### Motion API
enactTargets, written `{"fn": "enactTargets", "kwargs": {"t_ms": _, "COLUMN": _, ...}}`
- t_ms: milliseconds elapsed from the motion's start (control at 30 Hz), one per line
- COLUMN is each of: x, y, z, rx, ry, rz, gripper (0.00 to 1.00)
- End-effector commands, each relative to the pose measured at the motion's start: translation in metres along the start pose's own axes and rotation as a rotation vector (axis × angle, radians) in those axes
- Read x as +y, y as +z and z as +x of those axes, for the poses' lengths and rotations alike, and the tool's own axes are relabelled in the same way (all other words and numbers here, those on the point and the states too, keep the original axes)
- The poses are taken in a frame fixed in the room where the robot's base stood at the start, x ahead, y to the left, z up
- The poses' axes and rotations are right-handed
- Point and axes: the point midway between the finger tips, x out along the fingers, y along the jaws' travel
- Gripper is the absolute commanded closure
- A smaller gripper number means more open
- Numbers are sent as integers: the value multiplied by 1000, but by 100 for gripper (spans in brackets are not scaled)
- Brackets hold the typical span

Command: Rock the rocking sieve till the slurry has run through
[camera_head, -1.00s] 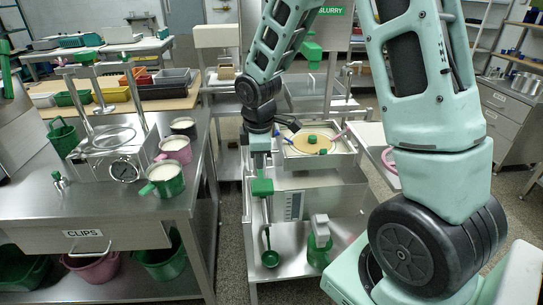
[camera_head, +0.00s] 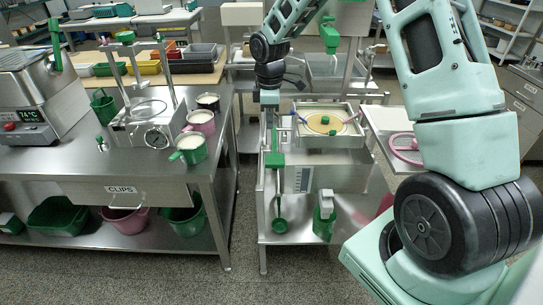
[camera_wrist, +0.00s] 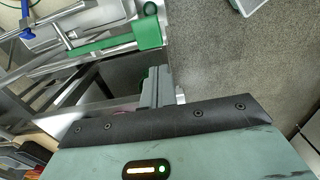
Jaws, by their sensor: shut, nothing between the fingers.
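The sieve (camera_head: 325,122), a pale yellow round face in a square light frame, sits on top of the steel cart at centre. A green knob is at its middle, with blue and pink clamps at its sides. My gripper (camera_head: 270,100) is shut and empty, left of the sieve frame and apart from it. In the wrist view its fingers (camera_wrist: 155,88) are together, near a green block (camera_wrist: 148,32) on a metal bar. A green block (camera_head: 275,160) also shows on the cart's front left, below my gripper. The slurry's level is not clear.
The steel CLIPS bench (camera_head: 120,189) with mugs (camera_head: 192,148) stands left. A pink ring (camera_head: 405,147) lies on a side shelf at right. Floor between bench and cart is clear.

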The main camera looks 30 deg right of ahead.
Motion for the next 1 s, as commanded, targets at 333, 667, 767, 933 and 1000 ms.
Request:
{"fn": "enactTargets", "kwargs": {"t_ms": 333, "x": -2, "y": 0, "z": 25, "rx": -2, "ry": -5, "rz": 0, "gripper": 100}}
{"fn": "enactTargets", "kwargs": {"t_ms": 667, "x": -1, "y": 0, "z": 92, "rx": -2, "ry": -4, "rz": -1, "gripper": 100}}
{"fn": "enactTargets", "kwargs": {"t_ms": 767, "x": -1, "y": 0, "z": 109, "rx": -2, "ry": -3, "rz": 0, "gripper": 100}}
{"fn": "enactTargets", "kwargs": {"t_ms": 933, "x": -1, "y": 0, "z": 130, "rx": -1, "ry": 0, "rz": 0, "gripper": 100}}
{"fn": "enactTargets", "kwargs": {"t_ms": 1000, "x": 0, "y": 0, "z": 135, "rx": -1, "ry": 1, "rz": 0, "gripper": 100}}
